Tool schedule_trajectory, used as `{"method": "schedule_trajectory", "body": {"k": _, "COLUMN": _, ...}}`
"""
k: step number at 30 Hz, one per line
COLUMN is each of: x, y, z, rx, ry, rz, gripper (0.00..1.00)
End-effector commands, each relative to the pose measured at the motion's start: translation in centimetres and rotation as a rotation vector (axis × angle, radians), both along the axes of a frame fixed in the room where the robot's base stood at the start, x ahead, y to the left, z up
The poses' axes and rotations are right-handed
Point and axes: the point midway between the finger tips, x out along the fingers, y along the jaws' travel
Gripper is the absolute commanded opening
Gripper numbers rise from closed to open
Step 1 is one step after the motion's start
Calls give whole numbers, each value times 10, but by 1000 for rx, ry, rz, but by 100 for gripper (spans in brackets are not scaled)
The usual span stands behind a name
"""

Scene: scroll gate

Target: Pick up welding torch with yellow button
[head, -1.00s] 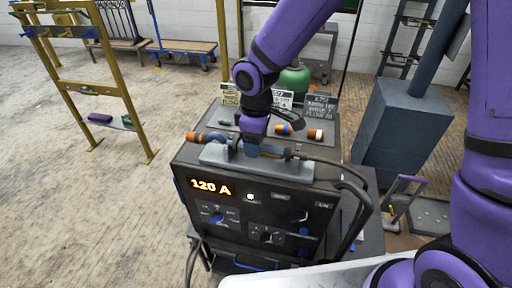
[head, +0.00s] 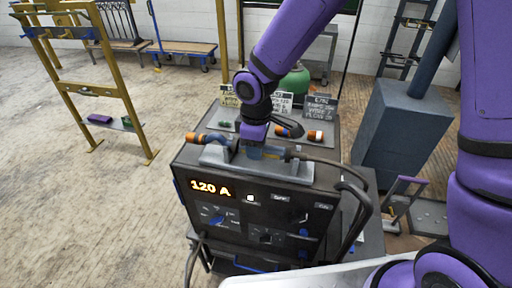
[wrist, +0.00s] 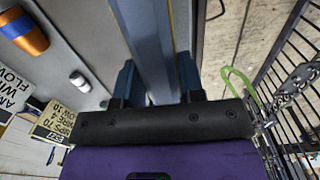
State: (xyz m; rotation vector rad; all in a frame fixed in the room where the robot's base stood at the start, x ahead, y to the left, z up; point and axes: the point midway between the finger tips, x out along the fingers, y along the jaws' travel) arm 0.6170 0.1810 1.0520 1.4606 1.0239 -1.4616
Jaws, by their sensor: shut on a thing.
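The welding torch (head: 272,153) lies across a grey cradle (head: 216,157) on top of the black welding machine. It has an orange tip at its left end, a blue handle and a dark cable leaving to the right. My gripper (head: 252,148) reaches down from above and is shut on the torch handle. In the wrist view the blue handle (wrist: 143,35) runs between the two dark blue fingers (wrist: 156,88). A thin yellow strip shows along its right side; I cannot tell whether it is the button. My gripper hides part of the handle.
The welding machine (head: 250,225) shows "120 A" on its front. A tray behind it holds small orange-and-blue parts (head: 315,135) and sign cards (head: 320,106). A blue-grey block (head: 408,130) stands at right, a yellow frame (head: 115,75) at left.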

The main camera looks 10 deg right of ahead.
Motion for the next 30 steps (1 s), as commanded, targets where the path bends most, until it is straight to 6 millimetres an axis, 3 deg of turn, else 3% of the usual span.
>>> {"method": "schedule_trajectory", "body": {"k": 18, "x": 1, "y": 0, "z": 91, "rx": 1, "ry": -4, "rz": 0, "gripper": 8}}
{"method": "schedule_trajectory", "body": {"k": 30, "x": 0, "y": 0, "z": 98, "rx": 1, "ry": -1, "rz": 1, "gripper": 8}}
